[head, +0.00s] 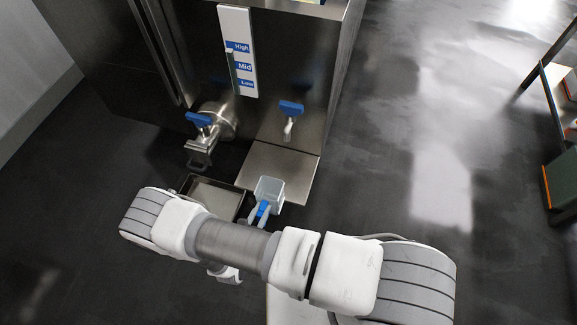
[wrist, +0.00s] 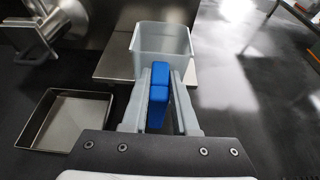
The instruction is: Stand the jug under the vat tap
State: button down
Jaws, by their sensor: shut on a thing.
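The jug (head: 270,190) is a pale, translucent square container with a blue handle. In the wrist view the jug (wrist: 162,42) is upright just ahead of my gripper. My gripper (head: 259,213) is shut on the blue handle, which shows between the fingers in the wrist view (wrist: 158,88). The jug is at the front edge of the steel shelf (head: 280,162); I cannot tell whether it touches it. The vat (head: 290,60) is a steel box with a small blue-handled tap (head: 289,127) above the shelf, behind the jug. A larger valve (head: 203,147) with a blue lever is to the left.
A dark-rimmed shallow tray (head: 212,193) lies left of the jug, below the large valve. It is close to my gripper in the wrist view (wrist: 68,120). A level scale (head: 239,60) is on the vat front. Open floor (head: 400,170) lies to the right, with a rack (head: 555,130) at the far right.

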jog(key=shift+w+d+f, duration=0.15)
jog(key=shift+d+f, duration=0.1)
jog(key=shift+d, duration=0.05)
jog(key=r+b+x, duration=0.1)
jog(key=b+x, duration=0.1)
jog(key=x, duration=0.6)
jog(key=w+r+b+x, duration=0.1)
jog(key=r+b+x, duration=0.1)
jog(key=x, duration=0.7)
jog(key=shift+w+d+b, duration=0.3)
jog(key=shift+b, duration=0.1)
jog(key=shift+f, duration=0.15)
jog(key=c, duration=0.7)
grip_release()
